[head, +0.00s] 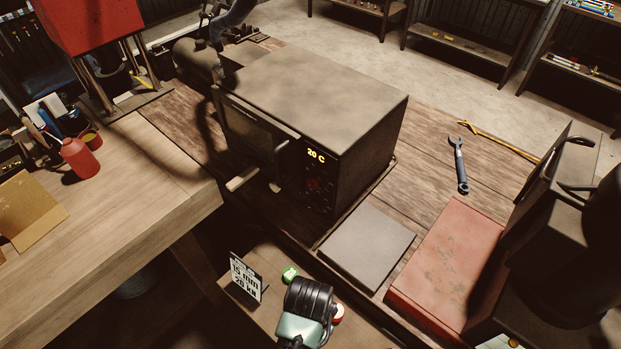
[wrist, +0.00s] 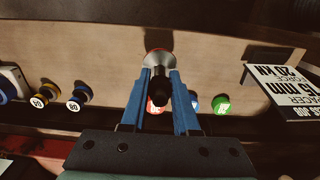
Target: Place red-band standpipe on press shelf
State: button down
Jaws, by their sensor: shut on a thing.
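In the wrist view, the blue fingers of my gripper (wrist: 158,88) are closed on a dark, narrow piece with a pale, flared end and a reddish rim (wrist: 158,57). It looks like the red-band standpipe, seen nearly end-on. It is over a wooden shelf (wrist: 105,52), and I cannot tell whether it touches the wood. A red-topped piece (wrist: 154,106) shows partly behind the fingers. In the head view, my dark wrist hides the fingertips and the held piece. I cannot tell which surface is the press shelf.
Green-topped (wrist: 221,104) and blue-topped pieces (wrist: 193,102) stand right of the fingers. Yellow-banded (wrist: 46,92) and blue-banded pieces (wrist: 78,96) stand left. A spacer sign (head: 245,277) stands close by. An oven reading 20 C (head: 310,100) and a grey plate (head: 367,246) lie beyond.

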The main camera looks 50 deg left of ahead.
jog(key=shift+w+f, duration=0.1)
jog(key=shift+f, duration=1.95)
jog(key=shift+f, duration=0.1)
jog(key=c, duration=0.7)
grip_release()
jog(key=shift+o, duration=0.2)
notch_tip(320, 180, up, 12)
jog(key=shift+r, duration=0.1)
